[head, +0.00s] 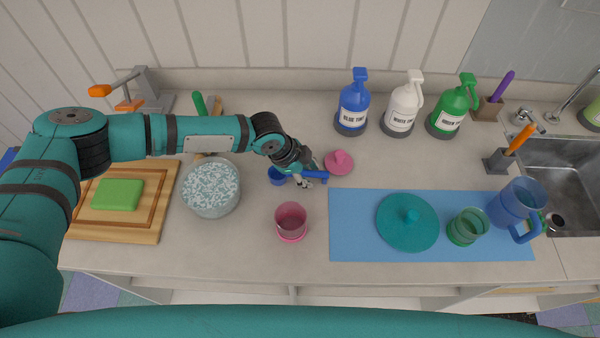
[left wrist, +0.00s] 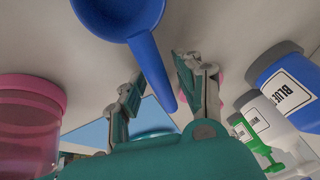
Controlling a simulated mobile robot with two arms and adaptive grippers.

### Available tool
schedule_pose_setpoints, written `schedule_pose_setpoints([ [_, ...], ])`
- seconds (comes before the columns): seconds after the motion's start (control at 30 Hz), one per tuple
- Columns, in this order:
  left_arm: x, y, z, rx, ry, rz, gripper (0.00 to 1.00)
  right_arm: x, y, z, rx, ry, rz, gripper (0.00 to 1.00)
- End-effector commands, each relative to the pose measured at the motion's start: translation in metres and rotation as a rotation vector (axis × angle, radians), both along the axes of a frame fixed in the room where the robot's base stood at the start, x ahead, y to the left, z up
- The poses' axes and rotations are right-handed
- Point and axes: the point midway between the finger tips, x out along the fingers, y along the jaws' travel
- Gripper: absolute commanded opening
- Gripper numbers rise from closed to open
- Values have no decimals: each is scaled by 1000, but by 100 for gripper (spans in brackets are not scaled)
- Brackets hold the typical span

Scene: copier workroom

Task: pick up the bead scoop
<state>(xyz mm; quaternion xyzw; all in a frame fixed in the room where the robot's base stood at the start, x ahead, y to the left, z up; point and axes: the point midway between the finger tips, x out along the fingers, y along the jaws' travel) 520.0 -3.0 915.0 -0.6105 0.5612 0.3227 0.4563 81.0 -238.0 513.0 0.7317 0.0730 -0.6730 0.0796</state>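The bead scoop is blue, with a round bowl (head: 276,176) and a straight handle (head: 318,175). It lies on the counter between the tub of beads and the pink lid. In the left wrist view its bowl (left wrist: 118,12) is at the top and its handle points down between my fingers. My left gripper (head: 306,179) is low over the handle. In the left wrist view its fingers (left wrist: 157,76) stand apart on either side of the handle, with gaps showing. My right gripper is not in view.
A tub of white and teal beads (head: 211,188) stands left of the scoop. A pink cup (head: 291,222) is in front, and a pink lid (head: 339,162) is close on the right. A blue mat (head: 360,245) with a teal lid (head: 407,222) lies farther right. Pump bottles (head: 352,105) stand behind.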

Motion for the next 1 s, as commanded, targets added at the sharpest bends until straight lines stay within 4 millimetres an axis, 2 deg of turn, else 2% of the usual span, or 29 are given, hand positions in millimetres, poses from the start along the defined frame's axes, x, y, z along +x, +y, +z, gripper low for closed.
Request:
schedule_pose_setpoints([
  [0.03,0,0,0,0,0,0,27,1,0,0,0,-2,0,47],
  [0.23,0,0,0,0,0,0,0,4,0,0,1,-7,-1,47],
  [0.67,1,0,3,0,-1,0,0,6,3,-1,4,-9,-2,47],
  [0.77,1,0,12,-2,-2,2,0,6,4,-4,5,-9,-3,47],
  [1.0,1,0,59,-3,-4,0,0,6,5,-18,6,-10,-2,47],
])
